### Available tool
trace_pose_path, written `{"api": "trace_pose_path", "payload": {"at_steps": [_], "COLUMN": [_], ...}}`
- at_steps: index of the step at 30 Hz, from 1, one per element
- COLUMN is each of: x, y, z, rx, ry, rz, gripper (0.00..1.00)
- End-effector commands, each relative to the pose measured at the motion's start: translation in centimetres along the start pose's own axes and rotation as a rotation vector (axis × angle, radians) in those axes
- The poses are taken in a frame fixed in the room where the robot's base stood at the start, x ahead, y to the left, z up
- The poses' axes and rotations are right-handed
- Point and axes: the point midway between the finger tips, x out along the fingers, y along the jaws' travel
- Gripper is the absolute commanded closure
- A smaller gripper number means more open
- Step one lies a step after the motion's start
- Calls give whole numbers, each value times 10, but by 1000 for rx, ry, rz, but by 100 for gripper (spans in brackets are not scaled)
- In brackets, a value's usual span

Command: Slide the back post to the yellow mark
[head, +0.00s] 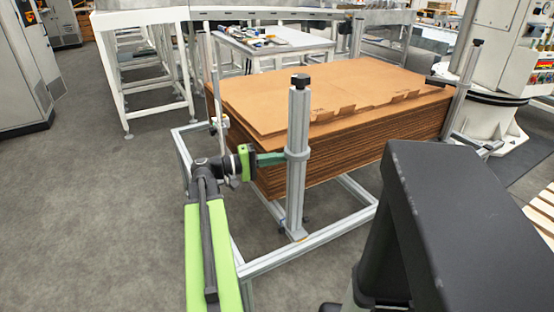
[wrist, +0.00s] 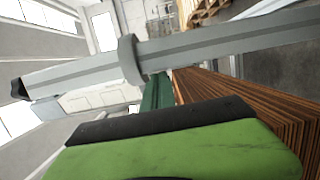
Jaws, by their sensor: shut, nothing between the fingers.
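A grey upright post (head: 297,180) with a black cap and a collar stands at the near side of a stack of brown cardboard sheets (head: 335,90). Whether it is the back post I cannot tell. My gripper (head: 276,158) is shut and empty, its green fingers beside the post at collar height, touching or nearly so. In the wrist view the post (wrist: 215,45) and its collar lie across the picture, with a dark green finger (wrist: 157,92) at the collar. I cannot make out a yellow mark clearly.
The stack sits in a low grey metal frame (head: 275,258) with more posts, one at the right (head: 463,85) and a thin one at the left (head: 217,95). A white table (head: 270,42) stands behind. Grey floor at the left is clear. Wooden slats (head: 542,210) lie at the right.

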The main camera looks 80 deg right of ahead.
Motion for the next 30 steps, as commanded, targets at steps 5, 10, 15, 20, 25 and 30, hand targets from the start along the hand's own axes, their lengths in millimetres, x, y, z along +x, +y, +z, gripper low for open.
{"api": "trace_pose_path", "payload": {"at_steps": [5,10,15,20,25,30], "x": [-7,-55,-92,-108,-110,-110], "y": [-2,-1,-1,-1,-1,-1], "z": [-38,-37,-37,-36,-36,-36], "rx": [-2,-2,-2,-2,-2,-2], "ry": [11,21,21,20,19,19], "rz": [0,2,2,3,3,3], "gripper": [100,100,100,100,100,100]}}
